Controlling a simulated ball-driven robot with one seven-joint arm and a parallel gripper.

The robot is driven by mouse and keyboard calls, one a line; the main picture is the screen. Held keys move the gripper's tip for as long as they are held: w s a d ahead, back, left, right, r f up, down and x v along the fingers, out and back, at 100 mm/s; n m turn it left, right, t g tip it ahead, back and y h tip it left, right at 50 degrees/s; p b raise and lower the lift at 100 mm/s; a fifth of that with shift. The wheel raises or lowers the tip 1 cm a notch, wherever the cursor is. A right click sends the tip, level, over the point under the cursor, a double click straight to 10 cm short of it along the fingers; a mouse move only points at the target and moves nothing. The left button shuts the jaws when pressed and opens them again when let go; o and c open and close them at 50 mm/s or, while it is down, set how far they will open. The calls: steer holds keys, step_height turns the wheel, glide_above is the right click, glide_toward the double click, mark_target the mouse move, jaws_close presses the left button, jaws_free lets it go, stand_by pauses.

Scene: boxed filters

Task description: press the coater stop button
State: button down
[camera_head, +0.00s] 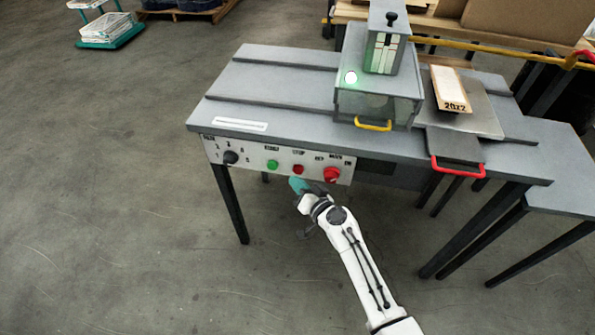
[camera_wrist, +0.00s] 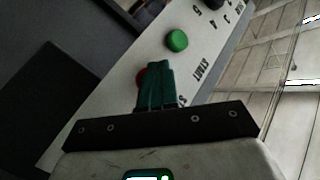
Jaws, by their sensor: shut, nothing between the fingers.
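The coater's control panel (camera_head: 250,158) is a pale strip along the table's front edge. The small red stop button (camera_head: 298,169) sits between the green button (camera_head: 271,164) and a larger red knob (camera_head: 331,174). My gripper (camera_head: 297,184), with teal fingers, is shut and empty just in front of and below the stop button. In the wrist view the shut fingers (camera_wrist: 155,85) cover most of the red button (camera_wrist: 140,77). The green button (camera_wrist: 177,40) is in plain sight beyond them. I cannot tell whether the fingertips touch the red button.
A dark dial (camera_head: 230,157) is at the panel's left end. On the table (camera_head: 262,85) stands a grey housing with a lit green lamp (camera_head: 351,77) and a yellow handle (camera_head: 373,125). A box marked 20x2 (camera_head: 450,88) lies to its right, near a red handle (camera_head: 458,170).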

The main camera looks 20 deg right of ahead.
steer(key=shift+w+d, duration=0.1)
steer(key=shift+w, duration=0.05)
stand_by(0.5)
steer(key=shift+w+d+b, duration=0.15)
steer(key=shift+w+b, duration=0.05)
steer(key=shift+b, duration=0.1)
steer(key=shift+w+d+b, duration=0.3)
steer(key=shift+w+b, duration=0.05)
steer(key=shift+w, duration=0.05)
stand_by(0.8)
steer(key=shift+s+a, duration=0.1)
stand_by(0.3)
steer(key=shift+s+a, duration=0.4)
steer(key=shift+s, duration=0.25)
steer(key=shift+p, duration=0.3)
steer(key=shift+s+a+p, duration=0.35)
steer(key=shift+s+a, duration=0.4)
steer(key=shift+s, duration=0.3)
steer(key=shift+s+a+p, duration=0.35)
steer(key=shift+s+a, duration=0.4)
steer(key=shift+s, duration=0.25)
